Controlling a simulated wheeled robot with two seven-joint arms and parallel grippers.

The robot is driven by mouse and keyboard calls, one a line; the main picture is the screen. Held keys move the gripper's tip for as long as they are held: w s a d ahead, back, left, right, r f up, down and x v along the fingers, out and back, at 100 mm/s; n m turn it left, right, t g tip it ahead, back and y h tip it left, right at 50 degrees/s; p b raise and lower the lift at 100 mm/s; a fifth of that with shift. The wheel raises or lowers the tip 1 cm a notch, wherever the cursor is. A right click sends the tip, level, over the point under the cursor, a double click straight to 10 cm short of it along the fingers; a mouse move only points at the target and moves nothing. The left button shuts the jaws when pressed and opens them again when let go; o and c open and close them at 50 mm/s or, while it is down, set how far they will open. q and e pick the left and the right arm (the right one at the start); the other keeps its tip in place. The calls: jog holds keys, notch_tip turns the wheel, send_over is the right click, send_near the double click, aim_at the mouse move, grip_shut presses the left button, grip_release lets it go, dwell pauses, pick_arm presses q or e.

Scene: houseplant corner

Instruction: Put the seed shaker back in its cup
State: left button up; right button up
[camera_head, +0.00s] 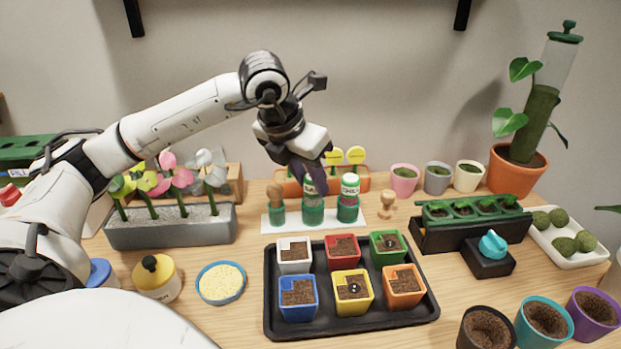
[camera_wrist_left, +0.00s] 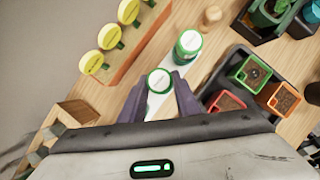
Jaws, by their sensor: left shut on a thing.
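My left gripper (camera_head: 312,186) is shut on a seed shaker (camera_head: 309,187) with a green and pale top. The shaker stands roughly upright at the middle green cup (camera_head: 313,215) on the white strip (camera_head: 331,224). Its lower end meets the cup's rim in the head view, but I cannot tell how deep it sits. In the wrist view the shaker (camera_wrist_left: 159,81) is between the two fingers, and its cup is hidden. A second shaker (camera_head: 350,186) stands in the right cup (camera_head: 347,212). My right gripper is not in view.
A wooden-topped item (camera_head: 275,192) stands in the left cup. A small wooden stamp (camera_head: 387,200) is right of the strip. Yellow round markers (camera_head: 355,155) stand behind. A black tray (camera_head: 350,325) of colored pots is in front, and a grey planter (camera_head: 170,232) is left.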

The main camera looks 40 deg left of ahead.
pick_arm(q)
jog(key=o, duration=1.1)
jog(key=shift+o, duration=0.5)
jog(key=o, duration=0.3)
jog(key=shift+o, duration=0.2)
jog(key=shift+r, duration=0.1)
jog(key=shift+r+p, duration=2.9)
jog(key=shift+r, duration=0.6)
jog(key=shift+f, duration=0.1)
